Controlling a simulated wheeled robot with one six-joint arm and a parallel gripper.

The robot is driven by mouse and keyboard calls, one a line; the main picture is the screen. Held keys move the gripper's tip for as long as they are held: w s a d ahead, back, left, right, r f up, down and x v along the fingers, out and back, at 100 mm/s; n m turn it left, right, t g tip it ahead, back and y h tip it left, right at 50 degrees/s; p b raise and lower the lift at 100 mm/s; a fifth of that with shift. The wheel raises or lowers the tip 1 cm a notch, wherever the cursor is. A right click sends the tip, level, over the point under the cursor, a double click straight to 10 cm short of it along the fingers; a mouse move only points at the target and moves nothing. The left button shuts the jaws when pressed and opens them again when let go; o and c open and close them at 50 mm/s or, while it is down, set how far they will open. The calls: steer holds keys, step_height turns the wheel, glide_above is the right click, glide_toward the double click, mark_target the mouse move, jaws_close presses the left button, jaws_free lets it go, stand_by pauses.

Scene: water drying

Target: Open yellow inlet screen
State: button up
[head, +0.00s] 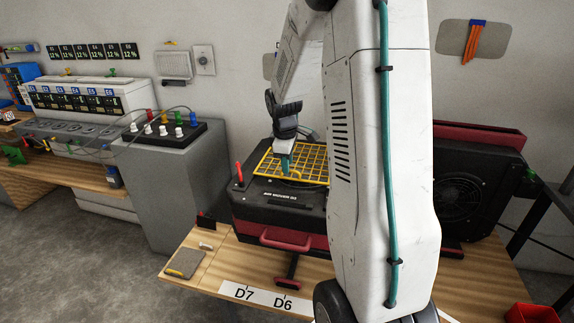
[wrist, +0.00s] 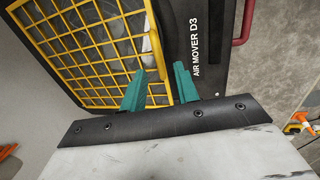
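The yellow inlet screen (head: 309,154) is a grid in a yellow frame on top of the black-and-red air mover (head: 278,204). In the wrist view the screen (wrist: 82,55) fills the upper left, beside the black casing lettered "AIR MOVER D3" (wrist: 202,30). My gripper (head: 285,166) points down at the screen's near edge, by a small yellow curved part. In the wrist view my gripper (wrist: 161,69) has its two green fingers apart, with the screen's frame edge showing between them. I cannot tell whether a finger touches the frame. Part of the screen is hidden behind my arm.
The air mover stands on a wooden table (head: 210,272) marked D7 and D6. A red marker (head: 239,172) stands upright at its left corner. A second black-and-red unit (head: 465,190) is at right. A grey cabinet (head: 175,190) stands at left; a red bin (head: 530,314) is at lower right.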

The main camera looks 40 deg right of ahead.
steer(key=shift+d+f, duration=0.1)
steer(key=shift+f, duration=0.6)
jaws_close()
